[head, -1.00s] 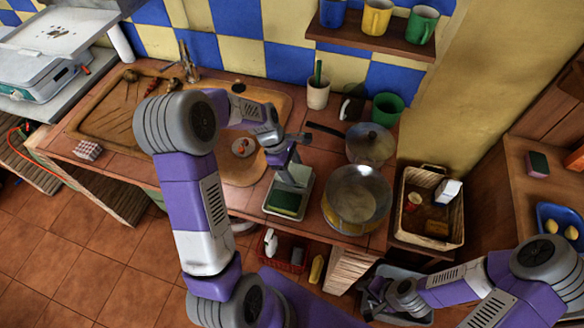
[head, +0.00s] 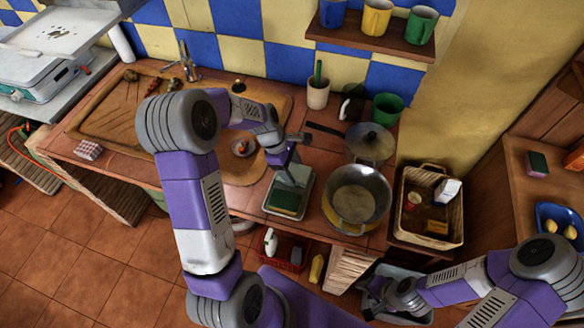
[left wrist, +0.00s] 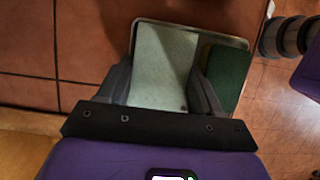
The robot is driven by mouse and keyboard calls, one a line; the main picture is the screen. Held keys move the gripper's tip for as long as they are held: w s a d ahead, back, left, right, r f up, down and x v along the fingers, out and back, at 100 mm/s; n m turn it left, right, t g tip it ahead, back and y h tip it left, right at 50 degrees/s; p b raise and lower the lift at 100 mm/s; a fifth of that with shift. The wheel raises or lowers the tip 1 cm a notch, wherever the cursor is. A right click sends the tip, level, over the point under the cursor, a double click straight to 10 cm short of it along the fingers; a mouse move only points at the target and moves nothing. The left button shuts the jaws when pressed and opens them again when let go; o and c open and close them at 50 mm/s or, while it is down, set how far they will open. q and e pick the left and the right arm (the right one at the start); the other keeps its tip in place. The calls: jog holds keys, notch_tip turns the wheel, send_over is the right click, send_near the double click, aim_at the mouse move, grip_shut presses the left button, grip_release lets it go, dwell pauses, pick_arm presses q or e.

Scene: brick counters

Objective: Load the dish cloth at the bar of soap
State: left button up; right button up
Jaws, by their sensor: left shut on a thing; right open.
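My left gripper (head: 290,178) is over a shallow pale-rimmed tray (head: 268,207) on the counter. In the left wrist view its fingers (left wrist: 163,88) are shut on a flat, pale green folded piece (left wrist: 165,60), which looks like the dish cloth. It is over the tray; whether it touches the bottom I cannot tell. A dark green block (left wrist: 228,75) lies beside it in the tray, just right of the fingers, and shows in the head view (head: 287,200). It may be the bar of soap. My right gripper (head: 374,298) is open, low at the right.
A wooden board (head: 243,168) lies to the left. A basket (head: 404,215) is further right. A red checked item (head: 88,150) lies at the counter's left front.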

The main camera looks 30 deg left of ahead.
aim_at(292, 171)
pick_arm(q)
notch_tip(292, 171, up, 7)
jog(key=p, duration=0.7)
jog(key=shift+f, duration=0.1)
dwell(0.7)
